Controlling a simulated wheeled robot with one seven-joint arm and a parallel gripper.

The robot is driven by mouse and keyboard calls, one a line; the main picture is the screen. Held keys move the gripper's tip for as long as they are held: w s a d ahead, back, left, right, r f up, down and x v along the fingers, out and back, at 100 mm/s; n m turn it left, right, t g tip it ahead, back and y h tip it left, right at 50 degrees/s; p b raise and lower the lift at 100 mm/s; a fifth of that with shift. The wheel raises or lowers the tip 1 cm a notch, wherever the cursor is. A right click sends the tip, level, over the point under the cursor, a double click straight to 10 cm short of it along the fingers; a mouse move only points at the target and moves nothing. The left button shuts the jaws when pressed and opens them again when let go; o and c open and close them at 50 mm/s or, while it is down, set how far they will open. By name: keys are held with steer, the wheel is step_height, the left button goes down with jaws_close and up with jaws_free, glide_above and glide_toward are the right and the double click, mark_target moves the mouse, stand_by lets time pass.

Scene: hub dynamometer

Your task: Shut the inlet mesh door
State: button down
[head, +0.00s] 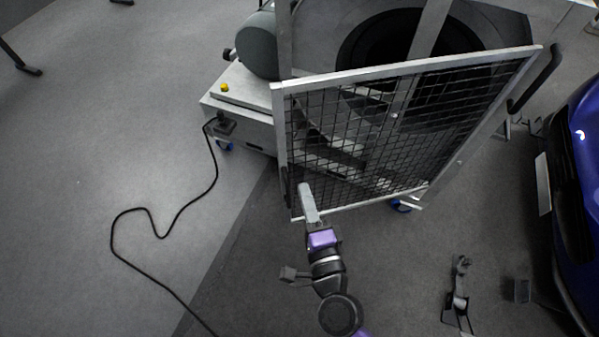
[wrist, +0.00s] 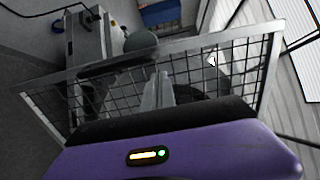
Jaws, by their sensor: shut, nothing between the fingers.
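The inlet mesh door (head: 370,130) is a light metal frame with dark wire mesh. It stands at an angle in front of the machine's round dark opening (head: 405,38), and the opening shows over its top rail. The gap along its side edges is hard to judge. My gripper (head: 304,188) is shut and empty, at the door's lower left corner. It overlaps the door there, but I cannot tell whether it touches. In the wrist view the mesh door (wrist: 212,68) spans the picture beyond my gripper (wrist: 158,88).
The machine's pale base (head: 240,108) carries a yellow button (head: 224,87). A black cable (head: 160,237) runs over the floor at left. A blue car (head: 582,180) stands at right, with a small stand (head: 459,295) near it. Floor at left is mostly clear.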

mark_target(296, 165)
steer(key=shift+x, duration=2.65)
steer(key=shift+w+a, duration=0.1)
